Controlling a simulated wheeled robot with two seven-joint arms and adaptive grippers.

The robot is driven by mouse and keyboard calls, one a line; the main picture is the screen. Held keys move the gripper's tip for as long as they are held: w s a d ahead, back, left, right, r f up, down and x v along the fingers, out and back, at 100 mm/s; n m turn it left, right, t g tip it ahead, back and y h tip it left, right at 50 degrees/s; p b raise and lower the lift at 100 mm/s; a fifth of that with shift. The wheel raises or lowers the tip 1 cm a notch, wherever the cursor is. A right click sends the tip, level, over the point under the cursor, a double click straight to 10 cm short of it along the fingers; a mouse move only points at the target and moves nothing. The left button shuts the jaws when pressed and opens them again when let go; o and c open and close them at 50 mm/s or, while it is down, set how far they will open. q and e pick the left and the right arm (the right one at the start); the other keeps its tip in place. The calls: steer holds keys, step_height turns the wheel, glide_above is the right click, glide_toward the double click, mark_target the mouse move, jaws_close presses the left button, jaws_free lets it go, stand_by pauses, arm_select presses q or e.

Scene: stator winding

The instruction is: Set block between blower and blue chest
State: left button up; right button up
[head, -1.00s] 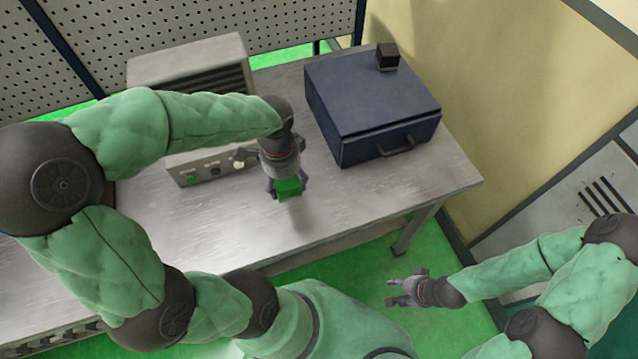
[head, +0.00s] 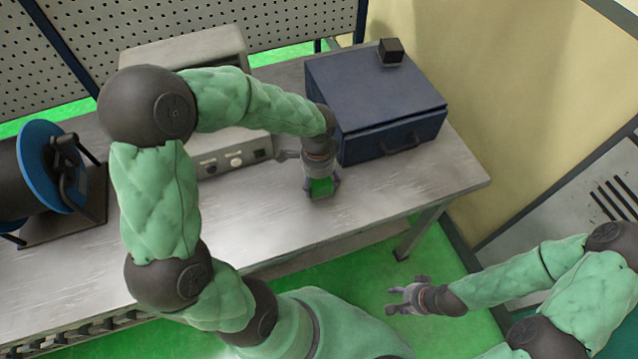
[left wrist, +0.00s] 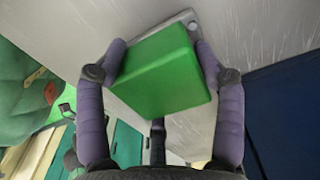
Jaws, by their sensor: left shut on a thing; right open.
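A green block (head: 321,187) is held between the fingers of my left gripper (head: 321,186), which is shut on it. In the left wrist view the block (left wrist: 165,72) fills the space between the two purple fingers. The gripper is over the table, in front of the gap between the blower (head: 222,150) and the blue chest (head: 375,100), nearer the chest. Whether the block touches the table cannot be told. The blower is a grey box with knobs, partly hidden by my left arm. My right gripper (head: 408,296) is open and empty, off the table's front edge.
A small dark cube (head: 391,51) sits on the chest. A black and blue spool (head: 50,165) stands at the table's left. The metal table (head: 240,215) is clear along its front and right of the block. A perforated panel (head: 270,25) stands behind.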

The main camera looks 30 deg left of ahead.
arm_select(q)
steer(key=shift+f, duration=0.3)
steer(key=shift+f, duration=0.15)
steer(key=o, duration=1.7)
step_height(320, 180, up, 12)
steer(key=p, duration=0.4)
steer(key=shift+s+a, duration=0.1)
steer(key=shift+r, duration=0.2)
